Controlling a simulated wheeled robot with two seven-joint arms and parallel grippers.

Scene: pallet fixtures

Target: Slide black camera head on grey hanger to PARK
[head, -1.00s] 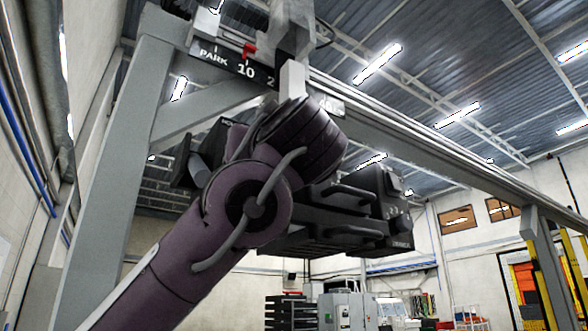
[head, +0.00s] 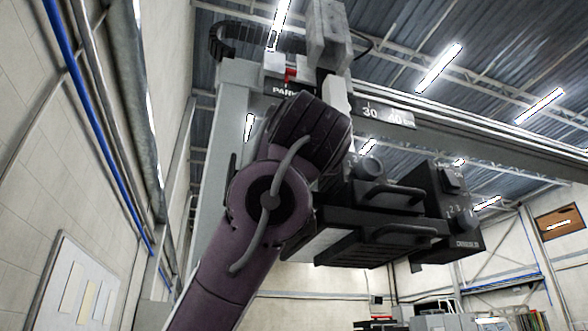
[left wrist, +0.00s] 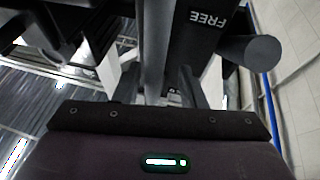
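The black camera head (head: 400,215) hangs under the overhead rail in the head view, with handles, knobs and a dial on its side. The grey hanger (head: 330,38) rises above my wrist and crosses the scale (head: 385,113) between PARK and 30. A red marker (head: 290,76) sits at PARK. My left arm reaches up in front of the camera head and hides its left part. In the left wrist view my left gripper (left wrist: 160,88) has a finger on each side of a grey bar (left wrist: 154,45); whether they touch it is unclear. My right gripper is out of view.
A grey post and rail frame (head: 215,155) stands behind my arm. A wall with blue pipes (head: 85,110) and a board (head: 85,285) is at the left. In the left wrist view a black part marked FREE (left wrist: 205,40) and a grey cylinder (left wrist: 250,50) are close to the fingers.

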